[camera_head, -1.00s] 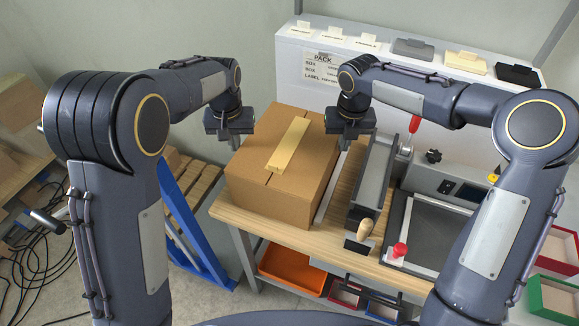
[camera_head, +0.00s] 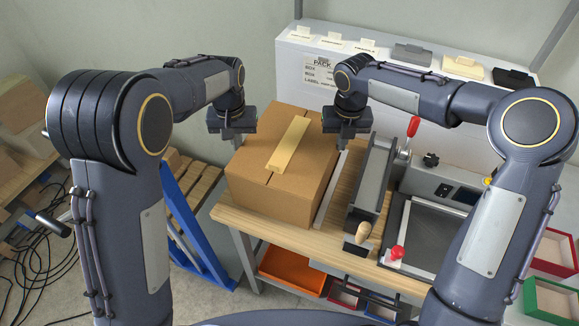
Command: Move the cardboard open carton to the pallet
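A brown cardboard carton (camera_head: 270,202) sits upright on the left end of the wooden workbench (camera_head: 300,239). Its top looks shut, with a pale tape strip along the seam. My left gripper (camera_head: 237,142) hangs at the carton's far left top edge. My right gripper (camera_head: 345,145) points down at its far right top edge. I cannot tell whether either touches the carton, and the finger gaps are not clear. A slatted wooden pallet (camera_head: 203,180) shows low on the left, partly hidden by my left arm and a blue frame.
The blue frame (camera_head: 197,232) stands between pallet and bench. A grey roller strip (camera_head: 372,185), red-knobbed lever (camera_head: 413,127) and sealing machine (camera_head: 430,235) are right of the carton. An orange bin (camera_head: 292,271) is below. Cables (camera_head: 45,240) lie on the floor at left.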

